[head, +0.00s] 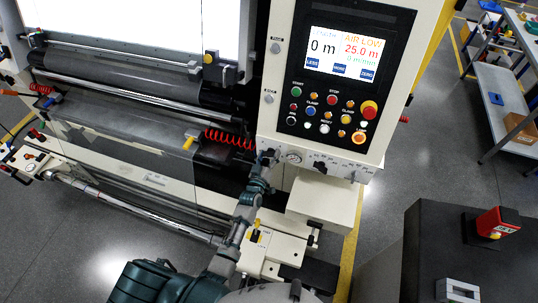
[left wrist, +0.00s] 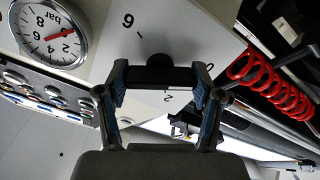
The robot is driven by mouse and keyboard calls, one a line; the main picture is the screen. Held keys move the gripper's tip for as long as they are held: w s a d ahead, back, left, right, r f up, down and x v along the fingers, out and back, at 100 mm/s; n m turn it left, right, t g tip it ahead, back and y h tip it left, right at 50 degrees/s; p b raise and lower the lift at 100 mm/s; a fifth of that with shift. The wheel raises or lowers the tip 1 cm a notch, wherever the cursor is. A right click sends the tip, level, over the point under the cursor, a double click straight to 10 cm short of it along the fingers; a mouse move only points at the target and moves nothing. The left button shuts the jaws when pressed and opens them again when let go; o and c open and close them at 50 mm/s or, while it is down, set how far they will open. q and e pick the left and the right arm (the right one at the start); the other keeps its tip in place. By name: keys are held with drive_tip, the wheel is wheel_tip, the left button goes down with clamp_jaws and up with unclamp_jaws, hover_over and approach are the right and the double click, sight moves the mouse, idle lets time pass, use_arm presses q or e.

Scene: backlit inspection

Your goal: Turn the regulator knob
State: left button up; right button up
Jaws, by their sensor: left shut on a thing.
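The regulator knob (left wrist: 160,70) is black and round, on a pale panel marked with a 6 and a 2 in the left wrist view. My left gripper (left wrist: 160,80) has one finger on each side of it and is shut on it. In the head view my left gripper (head: 267,158) reaches up to the panel's lower left corner and mostly hides the knob. The round pressure gauge (head: 294,157) sits just right of it. My right gripper is not in view.
The control panel screen (head: 340,55) reads 0 m, AIR LOW and 25.0 m. Below it are several coloured buttons and a red stop button (head: 369,110). A red coiled hose (head: 230,139) hangs left of the knob. A dark cabinet (head: 450,260) stands at lower right.

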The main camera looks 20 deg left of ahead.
use_arm(q)
drive_tip(key=shift+s+d+f+n, duration=0.15)
drive_tip(key=shift+f+n, duration=0.15)
drive_tip(key=shift+f, duration=0.2)
drive_tip(key=o, duration=1.1)
drive_tip(key=shift+o, duration=0.2)
drive_tip(key=shift+r, duration=0.15)
drive_tip(key=shift+r, duration=0.1)
drive_tip(key=s, duration=1.1)
drive_tip(key=shift+s, duration=0.35)
